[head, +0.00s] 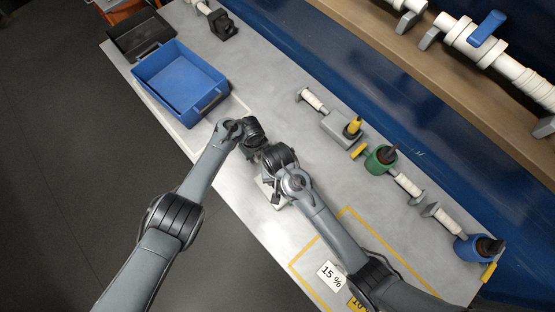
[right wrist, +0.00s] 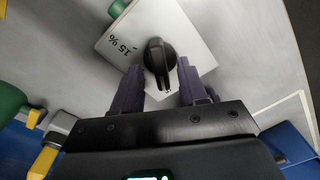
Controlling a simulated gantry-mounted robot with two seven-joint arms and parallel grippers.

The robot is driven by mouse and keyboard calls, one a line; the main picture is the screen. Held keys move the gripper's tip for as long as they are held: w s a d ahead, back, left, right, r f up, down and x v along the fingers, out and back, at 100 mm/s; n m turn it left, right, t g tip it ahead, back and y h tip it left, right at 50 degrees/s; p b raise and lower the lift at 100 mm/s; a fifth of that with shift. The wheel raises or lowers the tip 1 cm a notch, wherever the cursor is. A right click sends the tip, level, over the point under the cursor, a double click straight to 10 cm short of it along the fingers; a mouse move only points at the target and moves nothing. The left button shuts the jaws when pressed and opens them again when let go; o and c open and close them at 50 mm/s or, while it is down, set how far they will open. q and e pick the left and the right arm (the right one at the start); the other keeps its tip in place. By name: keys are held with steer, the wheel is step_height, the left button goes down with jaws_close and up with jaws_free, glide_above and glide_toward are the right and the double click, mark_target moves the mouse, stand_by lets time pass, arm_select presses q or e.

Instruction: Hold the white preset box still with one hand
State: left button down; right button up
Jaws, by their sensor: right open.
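The white preset box (head: 282,202) lies on the grey table, mostly hidden under my right arm in the head view. The right wrist view shows its top (right wrist: 190,25), marked "15 %", with a black knob (right wrist: 158,62) standing on it. My right gripper (right wrist: 160,67) is open, one finger on each side of the knob, with visible gaps. My left gripper (head: 255,137) is close beside the right one in the head view; its fingertips are hidden there.
A blue tray (head: 169,55) and a black tray (head: 125,42) stand at the upper left. A row of pipe fittings, including a green holder (head: 380,158) and a blue holder (head: 468,250), runs along the far side. A "15 %" card (head: 331,276) lies near the yellow outline.

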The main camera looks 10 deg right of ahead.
steer(key=shift+f, duration=1.15)
jaws_close()
